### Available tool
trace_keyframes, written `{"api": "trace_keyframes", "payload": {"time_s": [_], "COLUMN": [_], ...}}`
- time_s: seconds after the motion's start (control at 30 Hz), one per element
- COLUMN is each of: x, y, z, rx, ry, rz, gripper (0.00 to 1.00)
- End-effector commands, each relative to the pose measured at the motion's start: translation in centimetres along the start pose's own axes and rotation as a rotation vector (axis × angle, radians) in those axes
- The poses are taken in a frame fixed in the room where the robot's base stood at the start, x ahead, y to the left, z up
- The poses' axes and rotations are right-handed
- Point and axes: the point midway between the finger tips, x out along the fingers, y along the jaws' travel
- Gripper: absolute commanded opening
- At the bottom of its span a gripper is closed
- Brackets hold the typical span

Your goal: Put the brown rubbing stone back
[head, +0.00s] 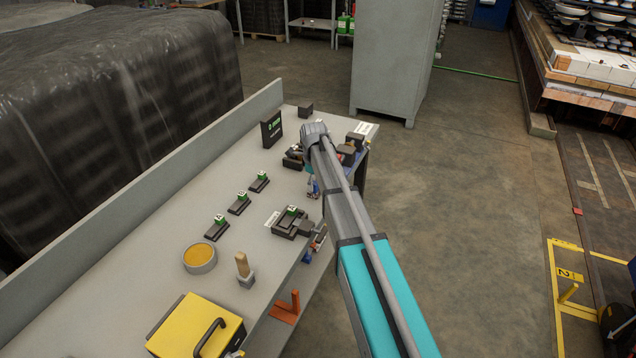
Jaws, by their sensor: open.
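A small brown block (347,153), which looks like the brown rubbing stone, shows just right of my wrist near the far end of the grey bench. My arm partly covers that area, so I cannot tell what the block rests on. My gripper (315,134) is over the bench's right side, close to the block. Its fingers are mostly hidden behind the wrist, and I see nothing held in them. A dark fixture (293,155) shows left of the wrist. A nearer dark holder (285,226) has a green numbered tag and a grey block (307,228).
Several small black stands with green tags (239,203) line the bench (150,262). A round tub (199,257), a wooden-handled brush (243,266) and a yellow case (195,328) stand nearer. A grey cabinet (393,60) stands beyond.

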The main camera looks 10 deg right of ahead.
Motion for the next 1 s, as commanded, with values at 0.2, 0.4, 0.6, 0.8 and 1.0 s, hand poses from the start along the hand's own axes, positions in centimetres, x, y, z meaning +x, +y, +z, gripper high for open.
{"api": "trace_keyframes", "payload": {"time_s": [0.2, 0.4, 0.6, 0.8, 1.0], "x": [-1.8, -3.5, -5.1, -6.8, -8.4], "y": [0.0, 0.0, 0.0, 0.0, 0.0], "z": [0.0, 0.0, 0.0, 0.1, 0.1], "rx": [0.000, 0.000, -0.001, -0.001, -0.001], "ry": [0.000, 0.000, 0.000, 0.000, 0.000], "rz": [0.000, 0.000, 0.000, 0.000, 0.000], "gripper": [0.68, 0.68, 0.68, 0.68, 0.68]}}
